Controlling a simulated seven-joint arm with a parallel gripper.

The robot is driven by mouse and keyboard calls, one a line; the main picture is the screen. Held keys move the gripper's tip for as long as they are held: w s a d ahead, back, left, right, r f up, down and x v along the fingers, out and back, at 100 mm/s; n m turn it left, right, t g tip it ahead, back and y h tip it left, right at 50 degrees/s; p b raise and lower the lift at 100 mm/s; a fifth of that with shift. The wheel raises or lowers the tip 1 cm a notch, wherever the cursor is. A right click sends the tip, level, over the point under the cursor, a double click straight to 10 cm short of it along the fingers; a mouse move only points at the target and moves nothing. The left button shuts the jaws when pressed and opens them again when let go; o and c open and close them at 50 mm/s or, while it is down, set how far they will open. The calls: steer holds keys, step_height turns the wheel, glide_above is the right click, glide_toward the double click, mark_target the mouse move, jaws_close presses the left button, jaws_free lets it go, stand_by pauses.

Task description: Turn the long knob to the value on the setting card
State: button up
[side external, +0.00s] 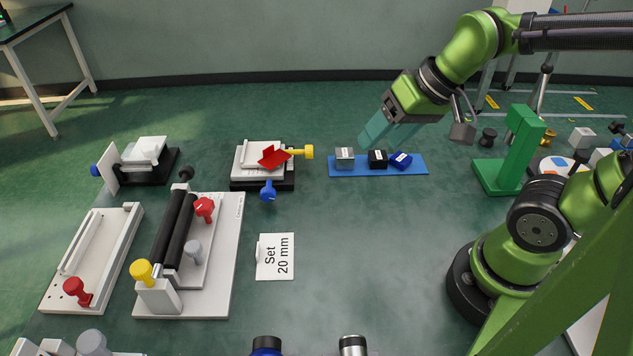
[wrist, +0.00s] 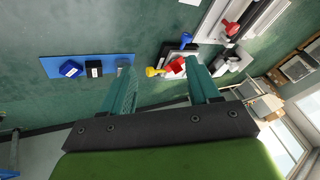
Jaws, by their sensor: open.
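The setting card (side external: 275,257) lies on the green floor and reads "Set 20 mm". A small stage (side external: 262,160) with a black base has a yellow knob (side external: 308,152) sticking out right, a blue knob (side external: 268,191) at the front and a red piece (side external: 273,157) on top. I cannot tell which knob is the long one. My gripper (side external: 384,138) is open and empty, above and behind the blue mat, right of the stage. In the wrist view, the yellow knob (wrist: 153,72) and red piece (wrist: 175,66) appear between the fingers. Scale marks are unreadable.
The blue mat (side external: 378,170) holds a grey block (side external: 345,158), a black block (side external: 377,159) and a blue block (side external: 400,160). A roller fixture (side external: 212,270) and a white slotted plate (side external: 95,255) stand left. A green stand (side external: 510,150) is right. Floor right of the card is clear.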

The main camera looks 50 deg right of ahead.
steer(key=w+a+f+m+g, duration=0.1)
steer(key=w+a+f+g, duration=0.15)
steer(key=w, duration=0.55)
steer(key=w+a+f+m+g, duration=0.1)
steer(key=w+a+f+g, duration=0.15)
steer(key=w, duration=0.55)
steer(key=m, duration=0.3)
glide_toward(269, 188)
steer(key=shift+t+h, duration=0.3)
steer(key=shift+h, duration=0.1)
steer(key=f, duration=0.3)
steer(key=a+f, duration=0.1)
steer(key=f, duration=0.5)
steer(key=shift+w+a+f, duration=0.3)
steer(key=shift+a, duration=0.05)
steer(key=c, duration=1)
steer(key=shift+c, duration=0.2)
